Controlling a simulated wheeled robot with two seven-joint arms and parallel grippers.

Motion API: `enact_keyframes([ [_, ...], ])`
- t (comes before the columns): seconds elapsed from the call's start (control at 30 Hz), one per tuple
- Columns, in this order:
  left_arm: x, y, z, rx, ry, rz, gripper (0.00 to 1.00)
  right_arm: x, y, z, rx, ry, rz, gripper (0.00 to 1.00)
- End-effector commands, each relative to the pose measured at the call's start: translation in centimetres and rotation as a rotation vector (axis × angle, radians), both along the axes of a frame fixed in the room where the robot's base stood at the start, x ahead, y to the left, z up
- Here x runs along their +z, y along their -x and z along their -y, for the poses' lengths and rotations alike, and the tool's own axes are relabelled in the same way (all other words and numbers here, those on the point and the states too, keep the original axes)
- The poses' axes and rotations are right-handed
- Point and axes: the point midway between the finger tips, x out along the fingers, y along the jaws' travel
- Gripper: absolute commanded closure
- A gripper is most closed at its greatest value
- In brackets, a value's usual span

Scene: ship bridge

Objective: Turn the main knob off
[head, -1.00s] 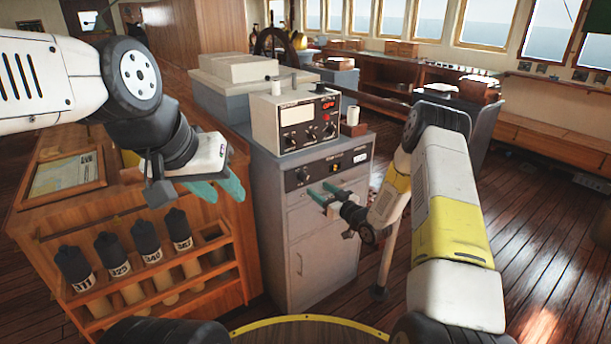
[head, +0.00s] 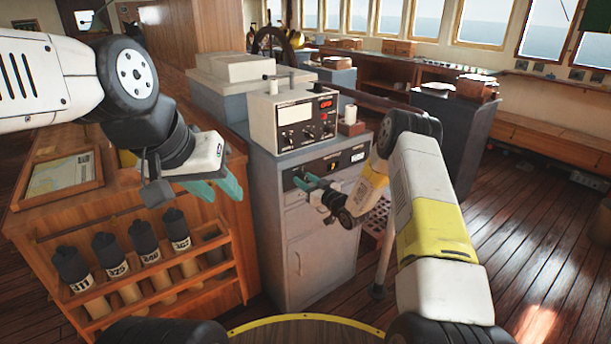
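The grey cabinet (head: 318,255) has a black control panel (head: 345,162) along its upper front, with a small lit orange display (head: 333,167) near its middle. My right gripper (head: 301,178) is at the left end of this panel, with its teal fingertips at or very near the panel face. The fingers cover the spot where a small knob showed earlier, so the knob is mostly hidden. I cannot tell whether the fingers grip it. My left gripper (head: 228,195) is open and empty, left of the cabinet and above the wooden rack.
An instrument box (head: 294,120) with a meter and red display stands on the cabinet, beside a white roll (head: 350,115). A wooden rack (head: 160,285) with several dark-capped bottles is at lower left. The wooden floor (head: 520,240) at right is clear.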

Motion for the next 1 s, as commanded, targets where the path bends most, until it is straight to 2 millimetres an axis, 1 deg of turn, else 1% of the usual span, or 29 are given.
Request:
enact_keyframes([
  [0.03, 0.0, 0.0, 0.0, 0.0, 0.0, 0.0, 0.64, 0.01, 0.0, 0.01, 0.0, 0.0, 0.0, 0.74],
  [0.17, 0.0, 0.0, 0.0, 0.0, 0.0, 0.0, 0.64, 0.01, 0.01, 0.02, 0.0, 0.0, 0.0, 0.99],
  [0.37, 0.0, 0.0, 0.0, 0.0, 0.0, 0.0, 0.64, 0.02, 0.02, 0.03, 0.0, 0.005, 0.004, 1.0],
  [0.57, 0.0, 0.0, 0.0, 0.0, 0.0, 0.0, 0.64, 0.02, 0.02, 0.03, 0.0, 0.047, 0.034, 1.0],
  [0.77, 0.0, 0.0, 0.0, 0.0, 0.0, 0.0, 0.64, 0.01, 0.01, 0.07, 0.0, 0.15, 0.109, 1.0],
  [1.0, 0.0, 0.0, 0.0, 0.0, 0.0, 0.0, 0.64, 0.0, 0.0, 0.05, 0.001, 0.327, 0.237, 1.0],
])
